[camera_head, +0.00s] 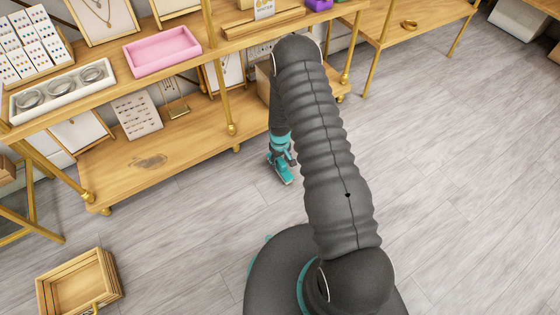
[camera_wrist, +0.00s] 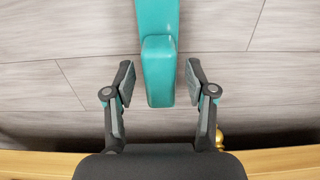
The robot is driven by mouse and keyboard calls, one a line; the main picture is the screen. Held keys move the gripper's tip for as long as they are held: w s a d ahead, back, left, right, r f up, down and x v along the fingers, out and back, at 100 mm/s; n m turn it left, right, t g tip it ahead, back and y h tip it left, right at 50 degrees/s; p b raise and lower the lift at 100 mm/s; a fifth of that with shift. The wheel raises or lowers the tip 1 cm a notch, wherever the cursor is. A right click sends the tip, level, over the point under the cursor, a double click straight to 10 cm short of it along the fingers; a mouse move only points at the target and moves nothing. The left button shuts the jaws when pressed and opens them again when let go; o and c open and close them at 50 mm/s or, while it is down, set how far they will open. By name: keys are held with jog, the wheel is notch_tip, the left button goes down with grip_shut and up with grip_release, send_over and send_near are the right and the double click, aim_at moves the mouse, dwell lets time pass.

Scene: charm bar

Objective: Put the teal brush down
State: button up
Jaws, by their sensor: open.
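The teal brush (camera_wrist: 158,70) shows in the wrist view, with its blunt end between my two fingers and the rest running out of the top of the picture. My gripper (camera_wrist: 159,82) is open, with a visible gap between the brush and each finger. In the head view, my gripper (camera_head: 288,159) hangs low in front of the shelf unit, and the teal brush (camera_head: 283,175) shows at its tip over the grey floor. My arm hides part of this area. I cannot tell whether the brush touches the floor.
The wooden shelf unit (camera_head: 180,134) stands close behind my gripper; its edge (camera_wrist: 290,160) shows in the wrist view. A pink tray (camera_head: 162,52) and a white tray (camera_head: 62,90) are on its upper shelf. A wooden crate (camera_head: 78,283) is at lower left. Floor at right is clear.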

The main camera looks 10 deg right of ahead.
jog(key=shift+r, duration=0.1)
jog(key=s+r+m+t+p, duration=0.1)
jog(key=s+r, duration=0.2)
jog(key=r, duration=1.8)
jog(key=s+r+m+t, duration=0.1)
jog(key=s+r+t, duration=0.15)
jog(key=r, duration=1.95)
jog(key=s+r+t, duration=0.1)
jog(key=s+r, duration=0.6)
jog(key=s, duration=0.5)
jog(key=s+r+m+t, duration=0.1)
jog(key=s+r, duration=0.6)
jog(key=s, duration=0.6)
jog(key=shift+a+r+m, duration=0.2)
jog(key=shift+r+m, duration=0.1)
